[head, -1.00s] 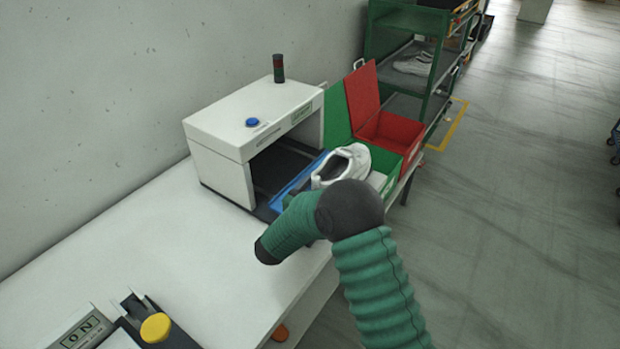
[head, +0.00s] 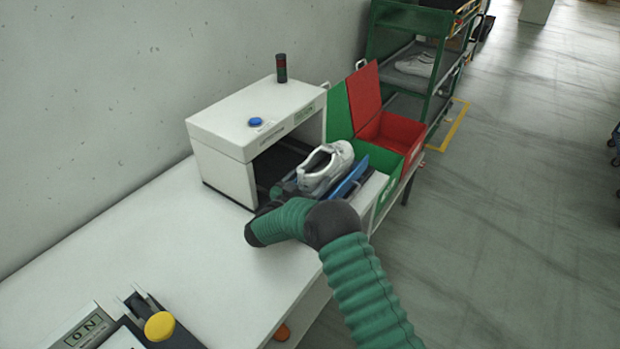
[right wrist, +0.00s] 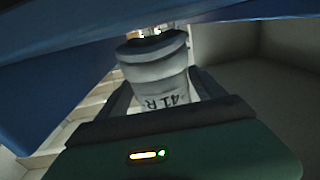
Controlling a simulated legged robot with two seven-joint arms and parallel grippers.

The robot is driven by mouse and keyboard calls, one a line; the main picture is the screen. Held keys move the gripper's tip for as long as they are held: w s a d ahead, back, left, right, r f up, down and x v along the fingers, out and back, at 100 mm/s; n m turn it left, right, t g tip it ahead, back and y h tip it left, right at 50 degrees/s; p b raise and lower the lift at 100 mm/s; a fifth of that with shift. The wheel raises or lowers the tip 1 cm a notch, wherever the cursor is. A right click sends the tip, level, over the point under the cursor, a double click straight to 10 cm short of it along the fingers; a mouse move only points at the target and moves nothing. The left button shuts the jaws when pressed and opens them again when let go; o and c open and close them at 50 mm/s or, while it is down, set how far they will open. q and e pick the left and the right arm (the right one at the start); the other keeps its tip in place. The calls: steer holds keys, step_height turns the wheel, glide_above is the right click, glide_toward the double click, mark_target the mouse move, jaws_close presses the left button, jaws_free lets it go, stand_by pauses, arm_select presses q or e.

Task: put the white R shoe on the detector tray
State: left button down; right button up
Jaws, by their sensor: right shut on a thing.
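The white shoe (head: 325,170) is in front of the detector's opening in the head view. In the right wrist view its heel, marked "41 R" (right wrist: 160,95), is between the fingers of my right gripper (right wrist: 155,98), which is shut on it. In the head view my arm mostly hides this gripper. The blue tray (head: 350,179) shows as a narrow, seemingly tilted strip just right of the shoe. Blue surface (right wrist: 50,90) also lies close to the right wrist camera. I cannot tell whether shoe and tray touch. My left gripper is out of view.
The white detector (head: 235,130) with a blue button stands on the white table (head: 180,240). Open green (head: 388,188) and red (head: 400,132) bins are beyond the tray. A green rack (head: 400,95) holds another white shoe. A yellow-topped device (head: 158,326) is at front left.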

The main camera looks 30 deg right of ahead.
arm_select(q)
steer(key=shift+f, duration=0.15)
arm_select(e)
steer(key=shift+f, duration=0.15)
arm_select(q)
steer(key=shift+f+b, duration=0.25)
steer(key=shift+b, duration=0.15)
arm_select(e)
steer(key=shift+f, duration=0.4)
steer(key=shift+s, duration=0.1)
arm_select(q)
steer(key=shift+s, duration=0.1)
arm_select(e)
steer(key=o, duration=2.1)
steer(key=shift+c, duration=0.2)
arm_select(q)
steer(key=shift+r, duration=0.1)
